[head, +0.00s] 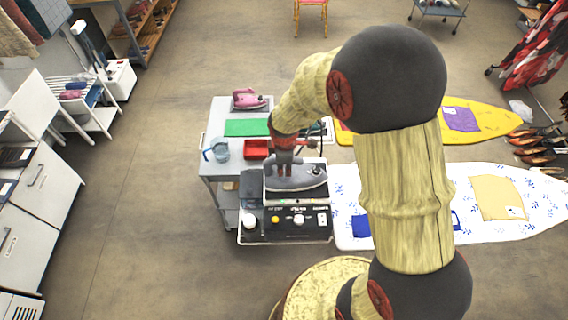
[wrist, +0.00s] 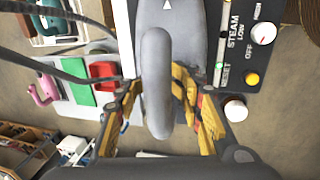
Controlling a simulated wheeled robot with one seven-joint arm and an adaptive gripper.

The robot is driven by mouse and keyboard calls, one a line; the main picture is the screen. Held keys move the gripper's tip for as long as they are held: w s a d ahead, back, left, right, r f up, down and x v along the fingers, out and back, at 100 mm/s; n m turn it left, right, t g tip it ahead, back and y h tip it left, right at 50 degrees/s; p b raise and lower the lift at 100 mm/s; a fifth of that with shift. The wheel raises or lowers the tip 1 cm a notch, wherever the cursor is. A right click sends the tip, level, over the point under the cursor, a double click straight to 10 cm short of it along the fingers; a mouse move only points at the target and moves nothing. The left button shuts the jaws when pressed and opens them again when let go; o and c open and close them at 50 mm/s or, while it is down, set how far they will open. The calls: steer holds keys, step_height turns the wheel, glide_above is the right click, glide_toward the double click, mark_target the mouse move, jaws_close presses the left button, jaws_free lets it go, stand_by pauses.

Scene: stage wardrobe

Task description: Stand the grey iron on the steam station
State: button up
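The grey iron (head: 297,177) is over the top of the steam station (head: 285,225), which has a black front panel with knobs. It lies roughly level, and I cannot tell whether it rests on the station or hangs just above it. In the wrist view the iron's rounded grey handle (wrist: 157,75) stands between the two yellow fingers of my gripper (wrist: 158,100), which close in on both its sides. My gripper (head: 286,160) comes down on the handle from above in the head view. The station's panel (wrist: 240,50) also shows in the wrist view, marked STEAM.
A grey cart (head: 212,150) behind the station holds a pink iron (head: 248,100), a green mat (head: 247,127), a red tray (head: 256,149) and a blue mug (head: 220,150). A white patterned ironing board (head: 345,215) is close on the right, a yellow one (head: 490,120) behind it.

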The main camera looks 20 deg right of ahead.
steer(key=shift+r, duration=0.1)
steer(key=s+r+m+t, duration=0.1)
steer(key=s+r+m, duration=0.3)
steer(key=r, duration=0.7)
steer(key=s+r+m+t, duration=0.1)
steer(key=s+r+m, duration=0.1)
steer(key=s+r, duration=0.65)
steer(key=s+r+m, duration=0.2)
steer(key=s, duration=0.1)
steer(key=s+r+m+t, duration=0.1)
steer(key=s+r+m, duration=0.5)
steer(key=shift+s+r+t+y+b, duration=0.15)
steer(key=shift+s+t+y+b, duration=0.15)
step_height(320, 180, down, 21)
steer(key=b, duration=2)
steer(key=shift+r+b, duration=0.15)
steer(key=shift+b, duration=0.2)
